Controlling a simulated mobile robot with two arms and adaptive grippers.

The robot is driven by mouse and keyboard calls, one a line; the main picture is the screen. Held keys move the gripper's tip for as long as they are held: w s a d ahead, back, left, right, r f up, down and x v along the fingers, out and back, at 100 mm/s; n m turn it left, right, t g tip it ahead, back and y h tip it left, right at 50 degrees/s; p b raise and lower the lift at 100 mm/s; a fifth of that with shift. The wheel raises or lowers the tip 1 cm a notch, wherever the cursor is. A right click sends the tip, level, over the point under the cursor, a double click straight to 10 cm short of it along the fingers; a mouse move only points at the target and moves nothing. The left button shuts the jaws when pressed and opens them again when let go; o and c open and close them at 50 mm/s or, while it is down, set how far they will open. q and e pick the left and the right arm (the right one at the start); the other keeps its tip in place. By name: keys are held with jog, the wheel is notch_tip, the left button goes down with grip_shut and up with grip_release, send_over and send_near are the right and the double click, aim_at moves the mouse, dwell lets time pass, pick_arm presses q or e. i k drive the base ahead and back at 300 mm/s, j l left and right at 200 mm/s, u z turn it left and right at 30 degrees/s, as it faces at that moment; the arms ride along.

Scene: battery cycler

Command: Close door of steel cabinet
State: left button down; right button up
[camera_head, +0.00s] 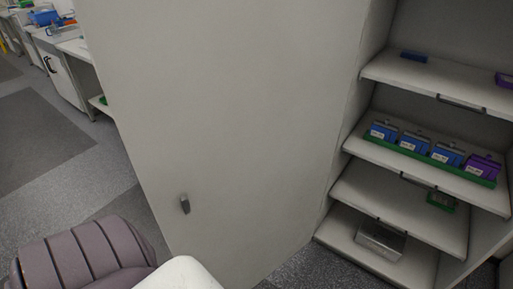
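The steel cabinet's door (230,110) is a large, plain, light panel that stands open and fills the middle of the head view. A small dark handle (185,204) sits low on it towards its left edge. The cabinet's inside with several shelves (443,88) shows at the right, uncovered. Neither of my grippers can be made out. A white rounded part and a ribbed purple-grey part show at the bottom left, in front of the door's lower edge.
A green tray (487,182) with several blue and purple boxes stands on a cabinet shelf. A metal box (380,240) sits on the lowest shelf. Lab benches (60,60) with blue items are at the far left. The grey floor (90,180) left of the door is clear.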

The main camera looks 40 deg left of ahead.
aim_at(235, 108)
jog(key=k+j+z, duration=0.2)
jog(key=k+j, duration=0.2)
jog(key=j, duration=0.2)
jog(key=k+j+z, duration=0.2)
jog(key=k+j, duration=0.25)
jog(key=j+z, duration=0.1)
jog(key=j, duration=0.55)
jog(key=k+j+z, duration=0.1)
jog(key=j, duration=0.5)
jog(key=k+j, duration=0.1)
jog(key=j, duration=0.55)
jog(key=j+z, duration=0.15)
jog(key=j, duration=0.45)
jog(key=k+z, duration=0.2)
jog(key=k+j, duration=0.05)
